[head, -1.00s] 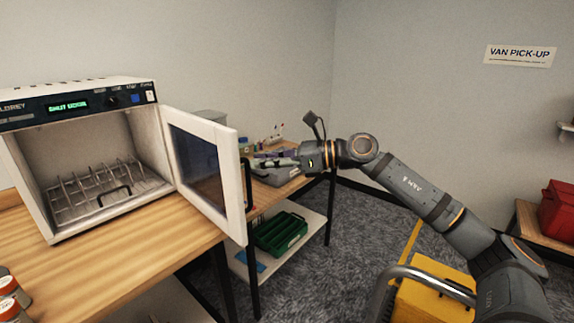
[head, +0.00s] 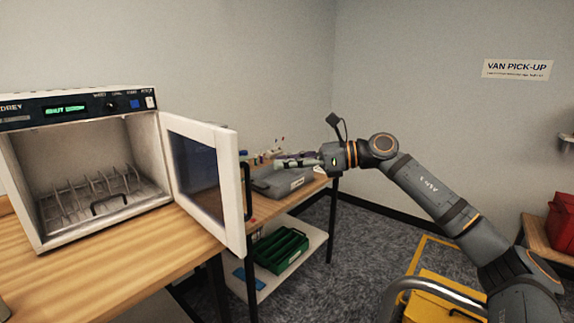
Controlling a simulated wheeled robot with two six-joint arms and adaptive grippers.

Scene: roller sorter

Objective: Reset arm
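My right arm reaches in from the lower right. Its gripper (head: 280,162) points left, above a grey case on the far table and beside the open oven door. The fingers are small and partly against clutter, so I cannot tell whether they are open or shut. My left gripper is not in view. The white oven (head: 85,165) stands on the wooden bench at left, its door (head: 205,180) swung open to the right. A wire rack (head: 95,195) with a handle sits inside, with nothing visible on it.
The grey case (head: 288,182) and small items lie on the far table. A green crate (head: 281,250) is on the shelf below. A yellow box (head: 440,298) stands on the floor at lower right. A red box (head: 562,222) is at far right. Carpet between is clear.

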